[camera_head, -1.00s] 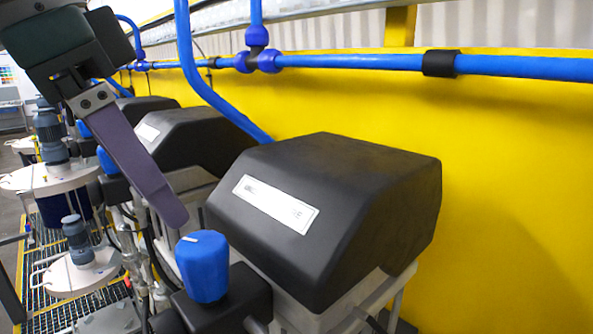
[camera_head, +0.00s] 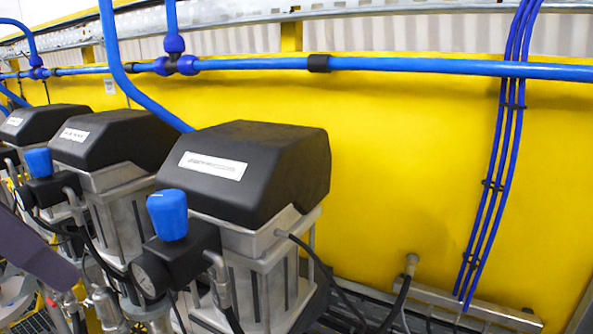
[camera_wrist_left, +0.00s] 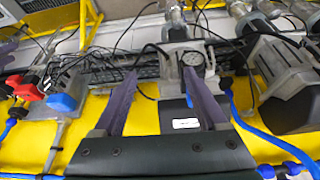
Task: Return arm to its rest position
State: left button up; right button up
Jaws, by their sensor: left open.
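My left gripper shows in the head view as one dark purple finger (camera_head: 38,250) at the lower left edge. It is to the left of the nearest blue knob (camera_head: 168,214) and lower than it; the rest of the arm is out of view. In the left wrist view both purple fingers of my left gripper (camera_wrist_left: 160,76) are spread wide with nothing held between them. Behind them is a black housing with a white label (camera_wrist_left: 186,123) and a round gauge (camera_wrist_left: 192,59). I cannot tell how far they are from the fingers. My right gripper is in neither view.
A row of black-topped drives (camera_head: 262,165) stands along a yellow wall (camera_head: 420,180). Blue pipe (camera_head: 430,67) runs along the wall, with several thin blue lines (camera_head: 497,170) at right. In the left wrist view, red and blue knobs (camera_wrist_left: 62,102) stand at left.

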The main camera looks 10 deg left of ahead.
pick_arm(q)
jog(key=s+d+f+h, duration=0.1)
jog(key=s+d+f, duration=0.2)
jog(key=d+f, duration=0.5)
jog(key=s+a+f+n+y, duration=0.2)
jog(key=s+a+f, duration=0.3)
jog(key=s+f, duration=0.4)
jog(key=shift+s+n+g+y, duration=0.2)
jog(key=shift+n+g+y, duration=0.2)
jog(key=shift+n, duration=0.1)
dwell(1.9)
